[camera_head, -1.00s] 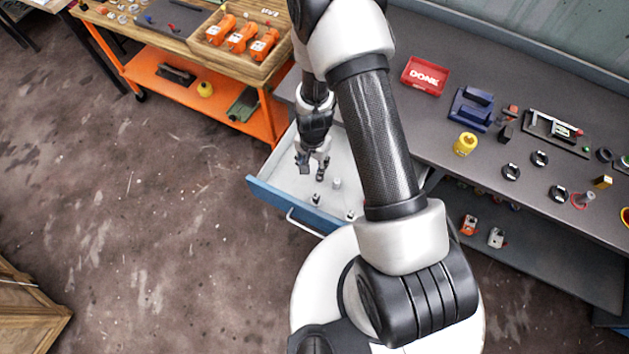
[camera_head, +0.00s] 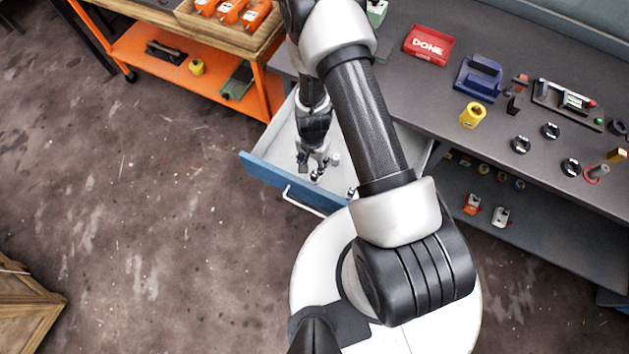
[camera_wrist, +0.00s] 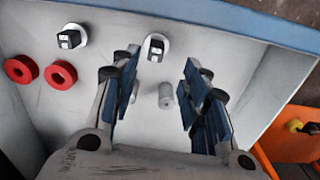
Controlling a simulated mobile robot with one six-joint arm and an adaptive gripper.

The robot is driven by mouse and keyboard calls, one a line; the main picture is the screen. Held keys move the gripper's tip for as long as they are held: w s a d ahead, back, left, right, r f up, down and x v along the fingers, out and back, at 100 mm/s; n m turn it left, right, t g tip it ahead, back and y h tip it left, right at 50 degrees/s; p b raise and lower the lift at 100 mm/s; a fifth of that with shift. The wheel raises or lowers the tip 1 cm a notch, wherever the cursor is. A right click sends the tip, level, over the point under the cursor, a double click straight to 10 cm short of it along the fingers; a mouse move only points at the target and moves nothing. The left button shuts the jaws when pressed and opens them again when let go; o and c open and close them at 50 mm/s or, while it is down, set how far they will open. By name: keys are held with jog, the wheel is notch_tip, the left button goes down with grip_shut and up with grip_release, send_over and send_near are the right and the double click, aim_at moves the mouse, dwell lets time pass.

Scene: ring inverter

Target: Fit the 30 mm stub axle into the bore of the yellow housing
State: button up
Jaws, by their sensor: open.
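My gripper (camera_head: 313,168) is open and empty, pointing down into the pulled-out drawer (camera_head: 262,172). In the wrist view its fingers (camera_wrist: 161,66) stand apart on either side of a plain grey cylinder (camera_wrist: 166,96), which is upright on the drawer floor and seems below the fingers. I cannot tell which part is the 30 mm stub axle. The yellow housing (camera_head: 473,115) stands on the grey bench, its bore facing up.
Two red rings (camera_wrist: 62,75) lie in the drawer. The drawer's blue front (camera_wrist: 200,12) and side walls bound the space. On the bench are a red DONE tray (camera_head: 428,45), a blue fixture (camera_head: 478,78) and several black rings. An orange cart (camera_head: 150,50) stands at left.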

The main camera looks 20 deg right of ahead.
aim_at(315, 173)
notch_tip(315, 173, down, 4)
jog(key=shift+r+b, duration=0.25)
jog(key=shift+b, duration=1)
jog(key=f+b, duration=0.1)
jog(key=b, duration=0.1)
jog(key=f+b, duration=0.4)
jog(key=shift+s+d, duration=0.2)
jog(key=shift+s, duration=0.05)
jog(key=shift+c, duration=0.3)
grip_shut()
